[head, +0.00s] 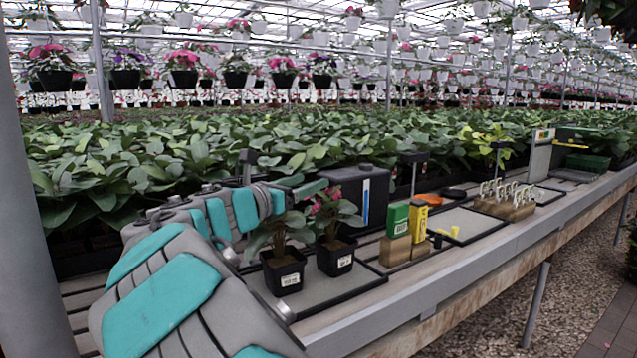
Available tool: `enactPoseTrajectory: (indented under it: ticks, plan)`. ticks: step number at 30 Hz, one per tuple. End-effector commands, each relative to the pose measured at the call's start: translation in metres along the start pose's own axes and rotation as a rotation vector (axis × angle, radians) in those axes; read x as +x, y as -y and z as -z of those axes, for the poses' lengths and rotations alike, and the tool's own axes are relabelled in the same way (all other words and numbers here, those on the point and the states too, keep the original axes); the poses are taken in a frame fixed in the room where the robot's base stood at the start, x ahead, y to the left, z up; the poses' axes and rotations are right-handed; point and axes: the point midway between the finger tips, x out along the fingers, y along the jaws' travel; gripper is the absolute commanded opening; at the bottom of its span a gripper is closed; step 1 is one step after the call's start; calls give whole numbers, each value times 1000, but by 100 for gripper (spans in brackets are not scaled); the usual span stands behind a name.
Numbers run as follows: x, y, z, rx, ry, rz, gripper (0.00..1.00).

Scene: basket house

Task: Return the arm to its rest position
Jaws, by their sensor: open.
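My grey and teal arm fills the lower left of the head view and bends back over the bench. My gripper (306,186) is at its far end, small and partly seen, beside the dark container (352,196) and above the potted plants. It reads as open, and I see nothing held in it. Two small potted plants stand just in front of it: one with green leaves (283,272) and one with pink flowers (336,257), both in black pots with white labels.
A green packet (398,220) and a yellow packet (419,222) stand on wooden blocks on the bench. To the right are an orange dish (429,199), a wooden rack of white labels (503,206) and a green tray (588,162). Dense leafy plants stand behind; a metal post (35,200) rises at left.

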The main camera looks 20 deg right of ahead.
Motion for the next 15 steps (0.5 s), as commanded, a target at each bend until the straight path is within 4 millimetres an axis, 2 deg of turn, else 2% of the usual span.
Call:
enactPoseTrajectory:
  ticks: [5,8,11,15]
  plan:
    - [-6,-3,0,4,-3,-9,69]
    - [0,11,7,41,-33,15,69]
    - [12,47,25,139,-109,82,69]
    - [22,126,72,368,-268,250,69]
